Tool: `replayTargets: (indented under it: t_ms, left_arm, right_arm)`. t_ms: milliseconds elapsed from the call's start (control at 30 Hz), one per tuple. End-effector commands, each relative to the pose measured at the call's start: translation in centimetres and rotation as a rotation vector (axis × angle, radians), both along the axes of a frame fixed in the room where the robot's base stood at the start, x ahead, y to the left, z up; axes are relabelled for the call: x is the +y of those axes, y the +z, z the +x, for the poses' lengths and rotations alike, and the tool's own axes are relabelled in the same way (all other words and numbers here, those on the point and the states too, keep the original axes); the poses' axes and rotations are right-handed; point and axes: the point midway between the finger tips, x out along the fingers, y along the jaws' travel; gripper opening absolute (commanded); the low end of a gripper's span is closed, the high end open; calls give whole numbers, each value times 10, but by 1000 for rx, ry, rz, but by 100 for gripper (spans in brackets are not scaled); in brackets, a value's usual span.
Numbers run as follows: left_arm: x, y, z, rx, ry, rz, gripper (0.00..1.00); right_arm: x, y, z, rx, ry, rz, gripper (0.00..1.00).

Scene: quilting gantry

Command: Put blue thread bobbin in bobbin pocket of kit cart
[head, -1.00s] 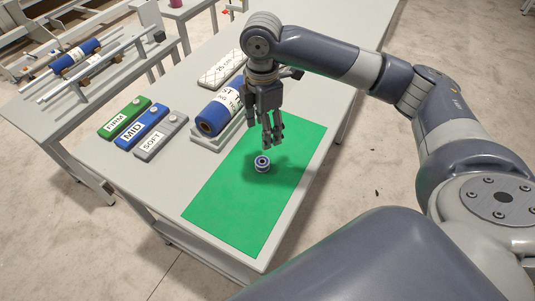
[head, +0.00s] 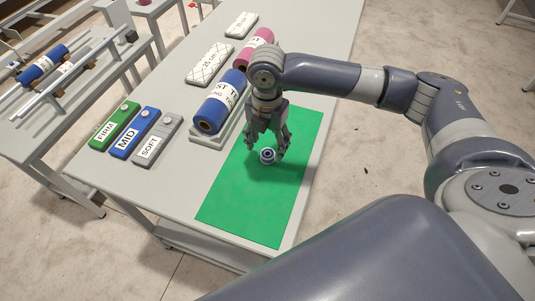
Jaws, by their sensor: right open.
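The blue thread bobbin (head: 267,155), a small blue and white spool, sits on the green mat (head: 245,208) on the table. My right gripper (head: 266,150) is open and pointing down over the bobbin. Its fingers are spread to the left and right of the bobbin; I cannot tell whether they touch it. My left gripper is not in view. I cannot make out a kit cart or bobbin pocket here.
A large blue roll (head: 220,106) lies in a tray left of the gripper, with a pink roll (head: 255,48) behind. Blocks labelled FIRM (head: 114,128), MID (head: 135,132) and SOFT (head: 158,140) lie at the left. The front of the mat is clear.

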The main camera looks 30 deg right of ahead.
Motion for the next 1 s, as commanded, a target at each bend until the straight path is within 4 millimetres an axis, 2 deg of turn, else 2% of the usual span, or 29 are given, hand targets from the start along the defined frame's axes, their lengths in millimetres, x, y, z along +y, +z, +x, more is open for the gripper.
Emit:
replayTargets:
  t_ms: [200,300,567,733,767,1000]
  left_arm:
    - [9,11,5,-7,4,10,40]
    - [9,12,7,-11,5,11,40]
    - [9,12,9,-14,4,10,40]
    - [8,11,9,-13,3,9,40]
    - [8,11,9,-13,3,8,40]
    - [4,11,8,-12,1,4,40]
  right_arm:
    - [-5,-32,7,4,-1,-2,58]
    - [-5,-41,7,2,0,-1,58]
    - [-5,-44,7,0,0,-1,58]
    - [-5,-44,7,0,0,-1,22]
    - [-5,-44,7,0,0,-1,19]
    - [-5,-44,7,1,-1,-2,16]
